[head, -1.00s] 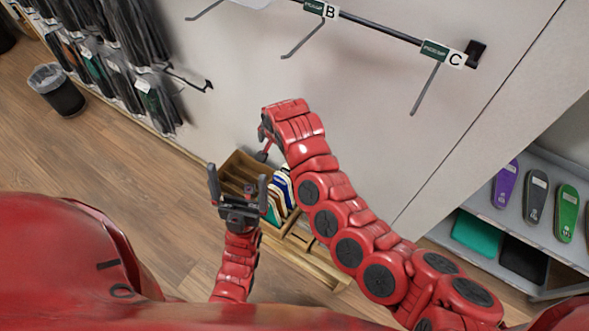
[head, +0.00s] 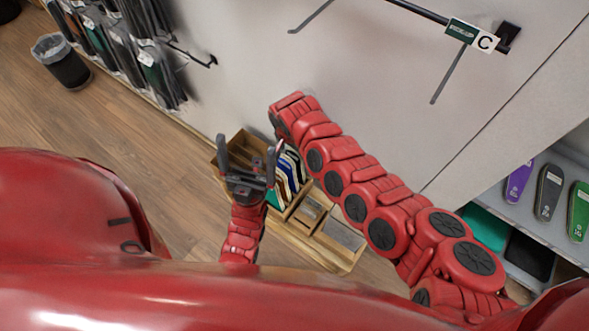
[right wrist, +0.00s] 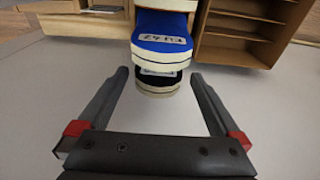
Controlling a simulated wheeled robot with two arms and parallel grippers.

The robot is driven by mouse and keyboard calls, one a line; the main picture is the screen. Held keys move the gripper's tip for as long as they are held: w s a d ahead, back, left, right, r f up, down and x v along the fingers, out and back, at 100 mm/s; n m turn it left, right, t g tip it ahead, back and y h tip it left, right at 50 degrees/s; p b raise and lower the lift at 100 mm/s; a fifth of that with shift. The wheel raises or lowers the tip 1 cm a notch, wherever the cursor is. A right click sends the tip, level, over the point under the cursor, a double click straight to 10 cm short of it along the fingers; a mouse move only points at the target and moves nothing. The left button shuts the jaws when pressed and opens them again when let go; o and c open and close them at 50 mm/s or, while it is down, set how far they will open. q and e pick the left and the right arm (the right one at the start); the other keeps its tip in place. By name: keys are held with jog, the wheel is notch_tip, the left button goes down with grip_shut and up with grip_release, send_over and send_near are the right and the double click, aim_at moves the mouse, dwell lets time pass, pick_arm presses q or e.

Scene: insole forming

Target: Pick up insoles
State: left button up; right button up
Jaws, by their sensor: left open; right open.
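Several insoles (head: 288,174) in blue, white, green and dark colours stand in a wooden box (head: 330,254) below the wall. In the right wrist view, a blue insole (right wrist: 160,44) with a white edge and a size label sits between and beyond the fingertips of my right gripper (right wrist: 159,75). A black insole (right wrist: 157,80) shows just under it. The right gripper is open and nothing is clamped in it. In the head view its fingers are mostly hidden by my right wrist. My left gripper (head: 246,150) is open and empty, appearing in front of the box's left part.
The box has other compartments, also visible in the right wrist view (right wrist: 240,45). A wall with a hook rail (head: 425,14) marked C is behind. Shelves at right hold a purple (head: 518,183), a grey (head: 548,193) and a green insole (head: 578,212). A bin (head: 62,62) stands far left on open floor.

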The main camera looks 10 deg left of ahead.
jog(key=f, duration=0.2)
jog(key=f+b, duration=0.1)
jog(key=f, duration=0.2)
jog(key=shift+w+d, duration=0.2)
grip_shut()
